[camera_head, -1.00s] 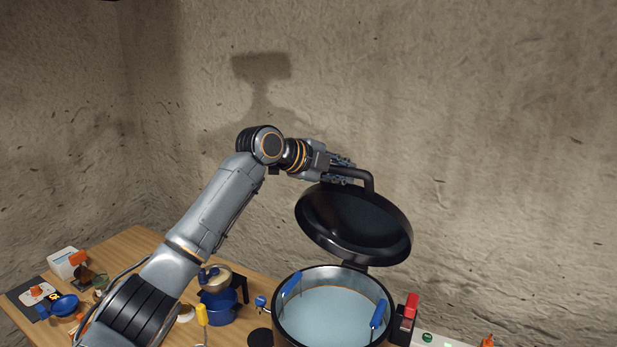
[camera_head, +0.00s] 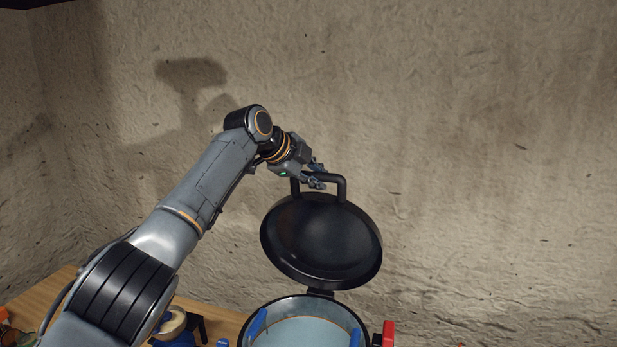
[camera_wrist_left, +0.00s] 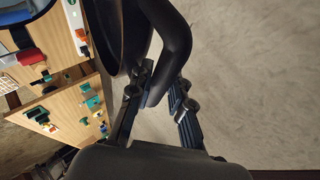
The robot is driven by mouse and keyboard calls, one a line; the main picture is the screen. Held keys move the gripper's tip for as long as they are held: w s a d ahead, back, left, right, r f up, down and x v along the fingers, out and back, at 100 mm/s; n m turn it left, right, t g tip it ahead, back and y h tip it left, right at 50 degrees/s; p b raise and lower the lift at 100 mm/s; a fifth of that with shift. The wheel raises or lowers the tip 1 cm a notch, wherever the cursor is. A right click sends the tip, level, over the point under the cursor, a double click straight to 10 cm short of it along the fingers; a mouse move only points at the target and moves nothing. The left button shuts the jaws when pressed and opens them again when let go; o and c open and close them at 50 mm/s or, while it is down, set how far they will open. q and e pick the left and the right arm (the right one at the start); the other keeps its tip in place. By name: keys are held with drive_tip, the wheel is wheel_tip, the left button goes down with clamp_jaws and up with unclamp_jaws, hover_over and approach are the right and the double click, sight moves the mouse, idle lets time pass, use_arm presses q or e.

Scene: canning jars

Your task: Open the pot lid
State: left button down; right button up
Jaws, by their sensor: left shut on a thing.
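The black round pot lid (camera_head: 321,240) stands raised, roughly upright, above the back of the pot, joined to it by a hinge piece (camera_head: 320,293). The pot (camera_head: 247,318) is open below, with pale blue contents; the frame's bottom edge cuts it off. My left gripper (camera_head: 318,177) is at the lid's black handle (camera_head: 342,188) and is shut on it. In the left wrist view the handle (camera_wrist_left: 178,35) passes between the fingers (camera_wrist_left: 160,92), and the dark lid (camera_wrist_left: 122,30) is beside them. My right gripper is not in view.
A wooden table (camera_head: 35,298) lies below, mostly out of frame. A red part (camera_head: 388,333) sits to the pot's right, and a blue item with a tan top (camera_head: 172,322) to its left. A rough wall is behind. The left wrist view shows several small items on wooden surfaces (camera_wrist_left: 62,65).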

use_arm(q)
drive_tip(key=shift+w+f, duration=0.15)
drive_tip(key=shift+w, duration=0.15)
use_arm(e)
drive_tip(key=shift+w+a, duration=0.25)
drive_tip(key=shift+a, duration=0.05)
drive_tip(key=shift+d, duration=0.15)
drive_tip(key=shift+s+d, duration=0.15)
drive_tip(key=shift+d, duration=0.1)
use_arm(q)
drive_tip(key=c, duration=1.5)
unclamp_jaws()
drive_tip(key=o, duration=0.3)
drive_tip(key=shift+w+d, duration=0.1)
drive_tip(key=shift+w, duration=0.05)
